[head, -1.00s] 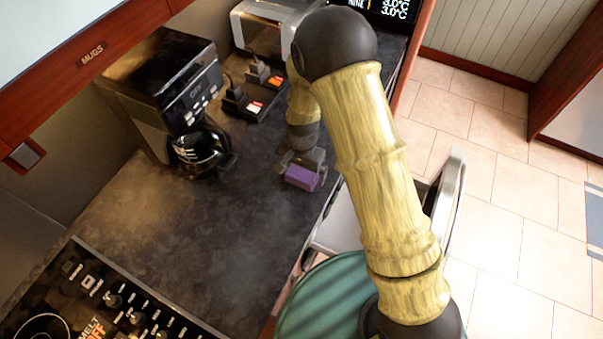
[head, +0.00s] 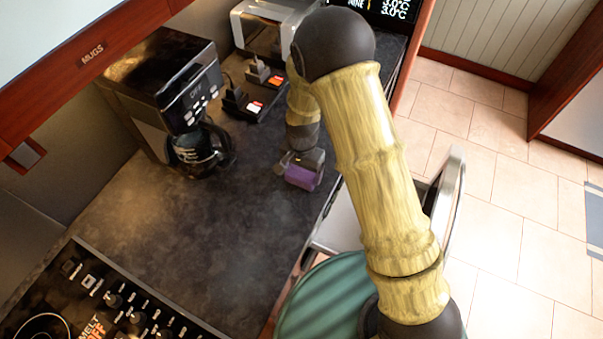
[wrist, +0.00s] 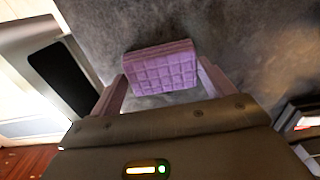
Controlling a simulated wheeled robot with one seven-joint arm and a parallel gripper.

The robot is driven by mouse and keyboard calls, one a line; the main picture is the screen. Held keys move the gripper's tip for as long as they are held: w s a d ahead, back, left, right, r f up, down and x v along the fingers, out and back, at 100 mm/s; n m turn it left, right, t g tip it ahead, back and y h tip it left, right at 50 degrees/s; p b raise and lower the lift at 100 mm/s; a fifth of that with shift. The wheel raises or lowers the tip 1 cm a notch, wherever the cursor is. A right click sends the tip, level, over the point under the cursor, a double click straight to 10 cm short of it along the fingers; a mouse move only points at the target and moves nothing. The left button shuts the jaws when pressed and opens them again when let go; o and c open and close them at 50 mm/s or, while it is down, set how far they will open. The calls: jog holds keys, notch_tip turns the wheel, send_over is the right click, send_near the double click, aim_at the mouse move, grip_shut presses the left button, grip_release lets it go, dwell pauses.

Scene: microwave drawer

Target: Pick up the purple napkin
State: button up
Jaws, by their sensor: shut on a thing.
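The purple napkin (head: 299,177) is a small folded block near the right edge of the dark counter. In the wrist view the napkin (wrist: 160,68) shows a quilted grid pattern and sits between the two fingers. My gripper (wrist: 162,78) is shut on it, with one finger at each side. In the head view my gripper (head: 304,163) points down at the napkin and hides part of it. I cannot tell whether the napkin is clear of the counter.
A black coffee machine with a glass pot (head: 197,148) stands to the left on the counter (head: 165,240). Dark devices with orange labels (head: 253,106) and a silver appliance (head: 270,22) are behind. A stove panel (head: 100,300) is at lower left. The counter's middle is clear.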

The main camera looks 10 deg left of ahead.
aim_at(302, 173)
notch_tip(302, 173, up, 10)
jog(key=b, duration=0.2)
dwell(0.3)
